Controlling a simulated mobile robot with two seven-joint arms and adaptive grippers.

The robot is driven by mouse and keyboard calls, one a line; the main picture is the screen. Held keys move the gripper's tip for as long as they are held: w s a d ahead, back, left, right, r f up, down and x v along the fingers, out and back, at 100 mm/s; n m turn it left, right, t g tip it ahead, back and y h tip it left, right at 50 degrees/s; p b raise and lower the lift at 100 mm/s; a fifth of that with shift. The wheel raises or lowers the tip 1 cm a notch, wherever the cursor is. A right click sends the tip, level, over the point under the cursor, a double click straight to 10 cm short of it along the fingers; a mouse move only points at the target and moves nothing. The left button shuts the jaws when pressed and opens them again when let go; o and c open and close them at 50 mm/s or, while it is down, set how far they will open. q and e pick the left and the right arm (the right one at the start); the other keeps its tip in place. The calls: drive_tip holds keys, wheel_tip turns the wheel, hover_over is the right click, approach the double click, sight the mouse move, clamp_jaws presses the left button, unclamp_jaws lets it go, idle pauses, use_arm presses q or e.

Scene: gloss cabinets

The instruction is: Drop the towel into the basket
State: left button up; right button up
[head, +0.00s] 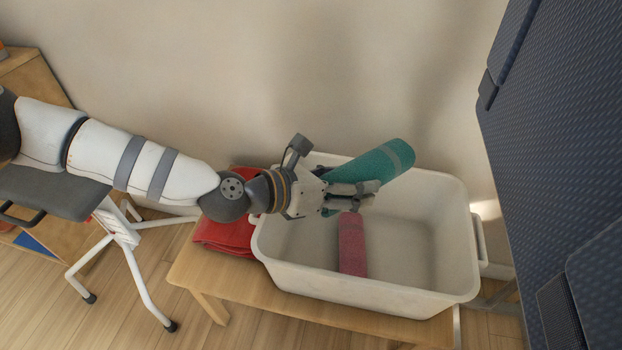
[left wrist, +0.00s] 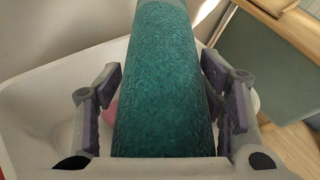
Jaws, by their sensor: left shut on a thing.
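A rolled teal towel (head: 388,164) with a paler band is held over the white basket (head: 364,292). My left gripper (head: 372,192) reaches in from the left and is shut on the towel, above the basket's back part. In the left wrist view the teal towel (left wrist: 163,85) fills the middle between the two fingers of my left gripper (left wrist: 163,100). The basket's rim also shows behind it. A rolled pink-red towel (head: 352,245) lies inside the basket on its floor. My right gripper is not in view.
The basket stands on a low wooden bench (head: 205,272). A folded red cloth (head: 226,236) lies on the bench left of it. A grey seat with white legs (head: 136,258) stands at left. A dark blue patterned panel (head: 560,130) rises at right. The wall is close behind.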

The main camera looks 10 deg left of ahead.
use_arm(q)
drive_tip(key=shift+w+d+f, duration=0.1)
drive_tip(key=shift+w+d, duration=0.05)
drive_tip(key=shift+d, duration=0.25)
drive_tip(key=shift+d+f, duration=0.1)
drive_tip(key=shift+f, duration=0.2)
wheel_tip(320, 180, down, 5)
drive_tip(key=b, duration=0.3)
drive_tip(key=shift+f, duration=0.1)
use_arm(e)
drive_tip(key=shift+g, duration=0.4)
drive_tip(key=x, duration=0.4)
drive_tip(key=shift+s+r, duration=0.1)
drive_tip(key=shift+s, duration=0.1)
use_arm(q)
drive_tip(key=o, duration=1.3)
